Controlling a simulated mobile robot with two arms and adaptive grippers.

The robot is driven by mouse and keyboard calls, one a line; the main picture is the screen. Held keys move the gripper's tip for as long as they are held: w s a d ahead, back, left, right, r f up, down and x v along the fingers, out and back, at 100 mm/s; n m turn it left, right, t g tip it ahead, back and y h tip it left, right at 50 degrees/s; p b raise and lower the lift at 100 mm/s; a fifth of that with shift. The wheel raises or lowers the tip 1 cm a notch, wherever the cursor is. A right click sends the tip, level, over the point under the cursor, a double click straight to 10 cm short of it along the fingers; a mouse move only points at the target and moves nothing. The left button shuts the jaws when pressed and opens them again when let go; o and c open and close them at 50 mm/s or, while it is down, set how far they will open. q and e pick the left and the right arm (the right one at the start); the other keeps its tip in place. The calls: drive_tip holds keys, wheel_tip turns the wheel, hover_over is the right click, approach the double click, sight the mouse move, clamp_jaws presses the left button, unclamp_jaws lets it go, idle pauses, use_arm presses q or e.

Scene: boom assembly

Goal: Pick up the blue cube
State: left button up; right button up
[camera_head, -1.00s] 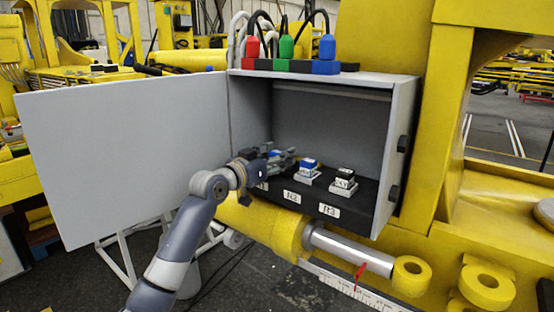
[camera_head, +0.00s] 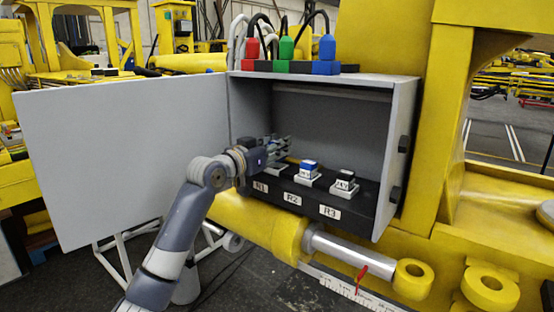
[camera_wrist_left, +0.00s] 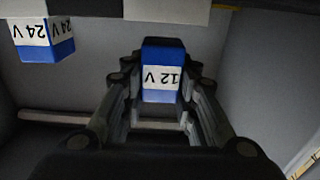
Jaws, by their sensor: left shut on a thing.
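My left gripper (camera_head: 284,148) is inside the open grey cabinet, above the R1 place. In the left wrist view, its fingers (camera_wrist_left: 161,90) are shut on a blue cube (camera_wrist_left: 161,55) with a white "12 V" label. The cube appears clear of the pale base (camera_wrist_left: 166,10) behind it; in the head view it is mostly hidden by the gripper. Another blue cube (camera_head: 308,167) with a white band stands on a white base at R2. It also shows in the left wrist view, labelled "24 V" (camera_wrist_left: 44,36). My right gripper is not in view.
A black and white cube (camera_head: 345,177) sits on a white base at R3. The cabinet's right wall (camera_head: 396,140) and roof enclose the space. Its open door (camera_head: 120,150) stands left of my arm. Red, green and blue connectors (camera_head: 287,52) stand on the roof.

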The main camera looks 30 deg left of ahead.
use_arm(q)
drive_tip(key=s+d+r+b, duration=0.1)
drive_tip(key=s+d+b, duration=0.2)
drive_tip(key=s, duration=1.2)
drive_tip(key=shift+s+r+b, duration=0.4)
drive_tip(key=shift+b, duration=0.8)
drive_tip(key=s+a+b, duration=0.1)
drive_tip(key=s+b, duration=0.5)
drive_tip(key=s, duration=0.9)
